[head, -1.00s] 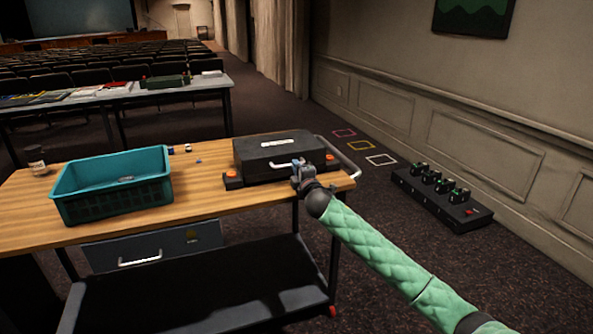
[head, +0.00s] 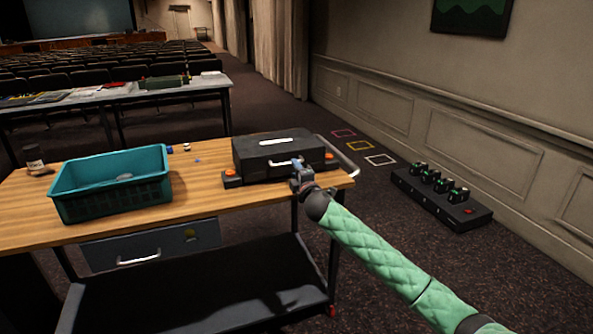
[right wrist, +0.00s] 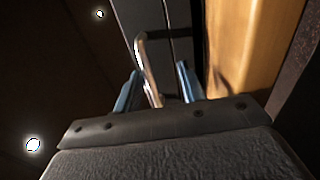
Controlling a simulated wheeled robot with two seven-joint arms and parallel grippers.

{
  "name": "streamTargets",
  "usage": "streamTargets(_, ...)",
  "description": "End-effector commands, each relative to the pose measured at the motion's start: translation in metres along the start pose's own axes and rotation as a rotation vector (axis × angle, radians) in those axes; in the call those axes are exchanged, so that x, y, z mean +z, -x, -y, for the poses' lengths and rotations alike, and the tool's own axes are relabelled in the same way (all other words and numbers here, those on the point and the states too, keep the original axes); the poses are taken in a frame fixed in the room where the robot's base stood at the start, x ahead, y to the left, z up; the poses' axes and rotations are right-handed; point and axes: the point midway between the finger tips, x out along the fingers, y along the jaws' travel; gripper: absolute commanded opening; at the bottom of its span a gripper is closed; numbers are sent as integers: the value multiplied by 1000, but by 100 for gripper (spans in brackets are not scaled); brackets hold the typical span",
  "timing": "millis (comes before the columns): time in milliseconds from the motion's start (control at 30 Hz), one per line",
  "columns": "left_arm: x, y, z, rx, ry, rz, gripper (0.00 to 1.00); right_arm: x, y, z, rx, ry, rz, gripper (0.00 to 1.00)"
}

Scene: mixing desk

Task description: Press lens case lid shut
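The black lens case (head: 262,170) sits on the right part of the wooden cart top. Its lid (head: 265,140) lies down on the body and looks shut or nearly shut; a small gap cannot be ruled out. A pale bar handle (head: 284,163) is on the front. My right gripper (head: 298,164) is at the right end of this handle, in front of the case. In the right wrist view its blue fingers (right wrist: 158,88) are apart, with the handle (right wrist: 148,65) between them; contact is not clear. My left gripper is out of view.
Orange-topped blocks (head: 232,174) flank the case. A teal crate (head: 113,198) stands at the left of the cart top (head: 205,195), with a jar (head: 34,158) behind it. Small blue and white items lie behind the crate. Bare wood lies between crate and case.

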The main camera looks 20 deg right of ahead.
Motion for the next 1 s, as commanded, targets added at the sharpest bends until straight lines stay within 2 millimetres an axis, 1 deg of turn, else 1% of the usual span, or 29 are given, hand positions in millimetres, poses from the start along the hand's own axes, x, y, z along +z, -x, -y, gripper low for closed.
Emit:
streamTargets(33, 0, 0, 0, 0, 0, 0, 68, 1, 0, 4, -6, 0, 2, 32)
streamTargets(633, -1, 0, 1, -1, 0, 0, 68, 1, 1, 0, 0, 0, 1, 32)
streamTargets(767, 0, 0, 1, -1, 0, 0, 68, 1, 12, 1, -1, 1, 1, 32)
streamTargets(1000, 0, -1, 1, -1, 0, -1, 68, 1, 47, -1, 2, 0, 1, 32)
